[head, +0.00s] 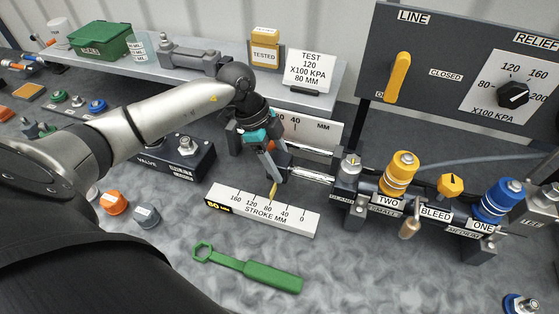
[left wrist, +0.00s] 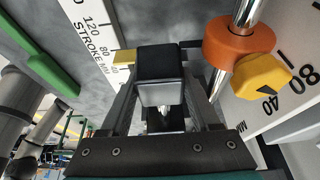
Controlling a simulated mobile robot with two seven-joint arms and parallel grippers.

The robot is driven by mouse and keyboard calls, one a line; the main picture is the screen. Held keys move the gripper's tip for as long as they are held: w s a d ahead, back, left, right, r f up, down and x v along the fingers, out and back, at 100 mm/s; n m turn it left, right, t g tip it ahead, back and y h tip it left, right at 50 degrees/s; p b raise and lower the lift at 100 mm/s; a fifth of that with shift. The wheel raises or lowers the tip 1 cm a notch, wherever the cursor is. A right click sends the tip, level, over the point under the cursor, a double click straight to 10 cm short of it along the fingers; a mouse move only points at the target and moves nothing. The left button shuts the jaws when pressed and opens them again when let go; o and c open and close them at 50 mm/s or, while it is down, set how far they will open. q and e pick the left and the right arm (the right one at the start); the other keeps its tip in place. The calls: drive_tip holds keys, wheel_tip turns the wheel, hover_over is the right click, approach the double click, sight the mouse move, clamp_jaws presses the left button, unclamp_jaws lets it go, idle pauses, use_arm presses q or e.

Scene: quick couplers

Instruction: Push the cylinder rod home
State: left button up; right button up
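The cylinder rod (head: 312,176) is a shiny bar running left from the grey gland block (head: 350,172). Its dark end block (left wrist: 158,60) sits between the fingers of my left gripper (head: 283,172), with both fingers close against its sides in the left wrist view (left wrist: 160,85). A yellow pointer (head: 273,190) hangs from the rod end over the white stroke scale (head: 262,212), near the 80 mark. Behind it, a second bar carries an orange collar (left wrist: 238,42) with a yellow knob (left wrist: 264,76). My right gripper is out of view.
A green wrench (head: 250,268) lies in front of the stroke scale. A dark valve block (head: 180,160) is left of the gripper. Yellow (head: 399,172) and blue (head: 498,200) couplers stand to the right. A gauge panel (head: 440,40) with a yellow lever stands behind.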

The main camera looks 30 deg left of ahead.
sight(318, 174)
use_arm(q)
clamp_jaws()
idle(0.4)
drive_tip(key=shift+d+r, duration=0.1)
drive_tip(key=shift+d, duration=0.25)
drive_tip(key=d+p, duration=0.1)
drive_tip(key=d, duration=0.1)
drive_tip(key=w+d+p, duration=0.1)
drive_tip(key=d, duration=0.1)
drive_tip(key=d+p, duration=0.1)
drive_tip(key=d, duration=0.2)
drive_tip(key=shift+w+d, duration=0.1)
drive_tip(key=shift+w, duration=0.2)
drive_tip(key=shift+w+d, duration=0.1)
drive_tip(key=shift+d, duration=0.3)
drive_tip(key=o, duration=0.6)
unclamp_jaws()
drive_tip(key=shift+w, duration=0.1)
drive_tip(key=shift+c, duration=0.2)
drive_tip(key=shift+a, duration=0.15)
